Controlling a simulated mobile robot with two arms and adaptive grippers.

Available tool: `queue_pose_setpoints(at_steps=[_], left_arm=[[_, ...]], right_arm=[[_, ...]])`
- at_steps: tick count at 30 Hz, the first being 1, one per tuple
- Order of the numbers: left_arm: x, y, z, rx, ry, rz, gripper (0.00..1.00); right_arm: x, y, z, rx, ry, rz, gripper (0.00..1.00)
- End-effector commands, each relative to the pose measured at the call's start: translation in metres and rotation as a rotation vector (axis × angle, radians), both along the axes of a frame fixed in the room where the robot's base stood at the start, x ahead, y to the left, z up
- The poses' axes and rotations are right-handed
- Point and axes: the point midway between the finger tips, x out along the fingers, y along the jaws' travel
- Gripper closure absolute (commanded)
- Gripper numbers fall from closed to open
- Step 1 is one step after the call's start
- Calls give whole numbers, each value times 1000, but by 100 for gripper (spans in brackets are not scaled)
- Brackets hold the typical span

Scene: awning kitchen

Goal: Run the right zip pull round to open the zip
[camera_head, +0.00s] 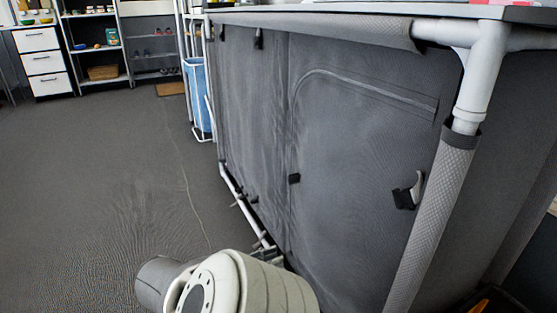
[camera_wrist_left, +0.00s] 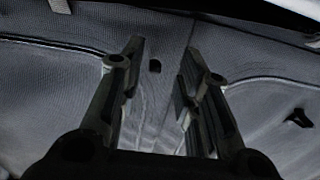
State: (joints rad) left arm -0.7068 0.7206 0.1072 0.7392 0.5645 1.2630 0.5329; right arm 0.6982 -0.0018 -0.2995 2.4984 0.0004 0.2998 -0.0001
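The grey fabric cabinet front (camera_head: 250,95) fills the right half of the head view. An arched zip line (camera_head: 365,82) runs over its right panel. A small black tab (camera_head: 294,178) sits at that panel's left side; a larger black tab with a pale hook-like piece (camera_head: 405,196) is at the right. I cannot tell for sure which is the right zip pull. My left gripper (camera_wrist_left: 160,62) is open and empty, facing the fabric; in the head view my arm mostly hides it.
A countertop (camera_head: 350,10) covers the cabinet, with a white tube frame (camera_head: 483,75) at its right corner. A low white rail (camera_head: 232,190) edges the base. A blue bin (camera_head: 198,92) and shelves (camera_head: 95,45) stand behind. The floor at left is clear.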

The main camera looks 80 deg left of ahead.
Motion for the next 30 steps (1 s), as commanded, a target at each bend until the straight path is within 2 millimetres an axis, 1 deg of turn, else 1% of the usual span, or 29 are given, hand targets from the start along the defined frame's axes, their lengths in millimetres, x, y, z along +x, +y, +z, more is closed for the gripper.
queue_pose_setpoints(at_steps=[1, 6, 12, 15, 18, 27, 30], left_arm=[[-13, -3, -1, -2, 4, 3, 69], [-49, -11, -1, -2, 4, 4, 69], [-80, -18, -1, 0, 3, 6, 69], [-88, -20, 0, 0, 2, 5, 69], [-92, -21, 0, 0, 1, 3, 69], [-92, -21, 0, 0, 1, 3, 69], [-89, -25, 0, -4, -3, -2, 69]], right_arm=[[0, 0, 0, -1, -1, 0, 60], [-1, 0, 0, -1, -2, 0, 60], [-1, 0, 0, -1, -3, 0, 60], [-1, 0, 0, -1, -4, -1, 60], [-1, 0, 0, -2, -4, -1, 60], [-1, 0, 0, -2, -4, -1, 60], [0, 0, 1, -1, 0, 0, 60]])
